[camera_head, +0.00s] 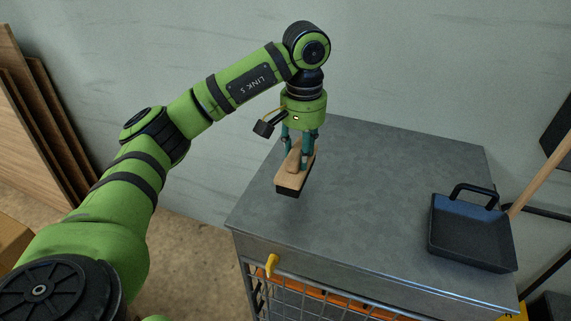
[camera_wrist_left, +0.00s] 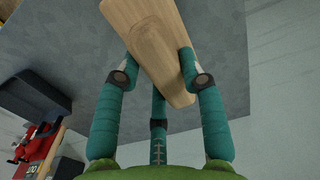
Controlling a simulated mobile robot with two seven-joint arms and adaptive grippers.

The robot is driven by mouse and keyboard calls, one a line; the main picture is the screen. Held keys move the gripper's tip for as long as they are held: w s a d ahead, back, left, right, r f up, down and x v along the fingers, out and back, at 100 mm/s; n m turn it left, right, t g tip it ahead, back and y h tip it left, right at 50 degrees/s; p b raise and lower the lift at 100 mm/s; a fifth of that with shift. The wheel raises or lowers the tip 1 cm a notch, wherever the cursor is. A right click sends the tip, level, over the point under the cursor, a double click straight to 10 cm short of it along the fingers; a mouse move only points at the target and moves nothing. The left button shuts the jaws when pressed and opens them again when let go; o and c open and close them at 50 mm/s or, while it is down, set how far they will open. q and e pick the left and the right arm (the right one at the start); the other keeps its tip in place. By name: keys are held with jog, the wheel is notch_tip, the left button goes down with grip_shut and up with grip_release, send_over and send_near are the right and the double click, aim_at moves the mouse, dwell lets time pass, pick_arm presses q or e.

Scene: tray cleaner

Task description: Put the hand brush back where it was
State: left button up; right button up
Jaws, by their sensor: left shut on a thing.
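The hand brush (camera_head: 291,180) has a light wooden body and a dark underside. My left gripper (camera_head: 300,155) points down and is shut on its handle. The brush is over the left part of the grey metal cabinet top (camera_head: 350,210); I cannot tell for sure whether it touches the top. In the left wrist view the wooden brush (camera_wrist_left: 150,35) lies between the teal fingers of my left gripper (camera_wrist_left: 155,80), with the grey top behind it. The brush's bristle side is hidden in that view. My right gripper is not in view.
A dark dustpan-like tray (camera_head: 465,245) with a black handle sits at the right of the cabinet top. A wooden pole (camera_head: 540,178) leans beside it. A yellow hook (camera_head: 271,264) sticks out of the cabinet front. Wooden boards (camera_head: 40,125) lean at the far left. The middle of the top is clear.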

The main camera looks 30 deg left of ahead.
pick_arm(q)
jog(key=a, duration=0.1)
jog(key=a+f, duration=0.1)
jog(key=shift+a+f+p, duration=0.3)
jog(key=shift+a, duration=0.1)
jog(key=shift+a+f, duration=0.2)
jog(key=shift+a, duration=0.05)
jog(key=shift+s+f, duration=0.1)
jog(key=shift+f, duration=0.2)
notch_tip(320, 180, down, 2)
jog(key=shift+d+f+p, duration=0.1)
jog(key=shift+f+p, duration=0.1)
jog(key=shift+p, duration=0.65)
jog(key=shift+f, duration=0.6)
jog(key=o, duration=1.1)
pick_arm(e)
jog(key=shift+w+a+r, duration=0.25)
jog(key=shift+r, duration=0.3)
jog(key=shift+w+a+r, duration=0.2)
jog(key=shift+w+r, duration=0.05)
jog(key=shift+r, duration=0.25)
